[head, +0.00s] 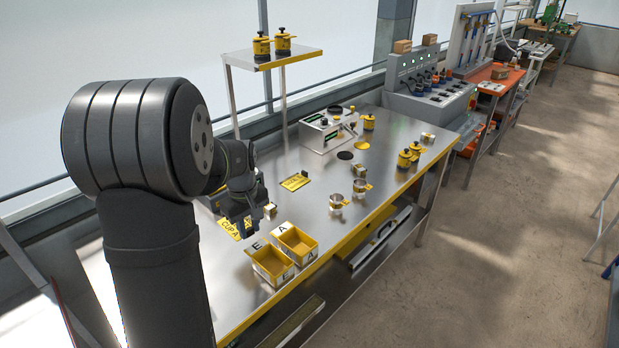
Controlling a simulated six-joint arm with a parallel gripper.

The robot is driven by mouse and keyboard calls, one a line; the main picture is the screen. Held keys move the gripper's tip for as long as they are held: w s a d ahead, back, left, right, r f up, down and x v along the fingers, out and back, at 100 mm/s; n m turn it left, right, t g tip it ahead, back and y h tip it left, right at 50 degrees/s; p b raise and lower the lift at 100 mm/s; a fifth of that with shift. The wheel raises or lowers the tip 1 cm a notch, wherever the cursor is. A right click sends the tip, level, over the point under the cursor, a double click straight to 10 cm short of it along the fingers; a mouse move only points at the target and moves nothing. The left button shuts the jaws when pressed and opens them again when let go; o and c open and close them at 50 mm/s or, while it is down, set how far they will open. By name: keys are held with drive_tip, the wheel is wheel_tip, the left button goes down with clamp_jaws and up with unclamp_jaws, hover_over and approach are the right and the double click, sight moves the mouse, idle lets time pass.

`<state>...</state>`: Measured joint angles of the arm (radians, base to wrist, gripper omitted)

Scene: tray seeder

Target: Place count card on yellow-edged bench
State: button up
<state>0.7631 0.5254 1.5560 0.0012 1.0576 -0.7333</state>
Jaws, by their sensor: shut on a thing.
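The steel bench (335,233) with a yellow front edge runs from the lower left to the middle of the head view. My gripper (246,231) is low over its left part, behind two yellow bins. It is shut on a yellow card (229,229) with dark lettering that seems to read "CUP A". The card shows at the left of the fingers, and part of it is hidden by them. I cannot tell if the card touches the bench top. Another yellow card (296,181) lies flat on the bench further back.
Two lettered yellow bins (273,267) stand in front of my gripper. Metal cups (336,201), yellow-topped pots (405,158) and a grey instrument box (326,132) stand further right. A raised shelf (275,59) is behind. The bench is bare between the bins and cups.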

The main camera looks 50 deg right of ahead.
sight(228, 225)
drive_tip(key=s+d, duration=0.3)
drive_tip(key=s, duration=0.1)
drive_tip(key=w+a+f, duration=0.1)
drive_tip(key=w+f, duration=0.1)
drive_tip(key=w, duration=0.1)
drive_tip(key=w+a+f, duration=0.2)
drive_tip(key=w, duration=0.2)
drive_tip(key=w+a+f, duration=0.2)
drive_tip(key=w+f, duration=0.1)
drive_tip(key=w, duration=0.1)
drive_tip(key=shift+w, duration=0.1)
drive_tip(key=shift+f, duration=2)
drive_tip(key=shift+f, duration=0.1)
drive_tip(key=o, duration=1)
wheel_tip(228, 225, up, 12)
drive_tip(key=shift+r, duration=0.1)
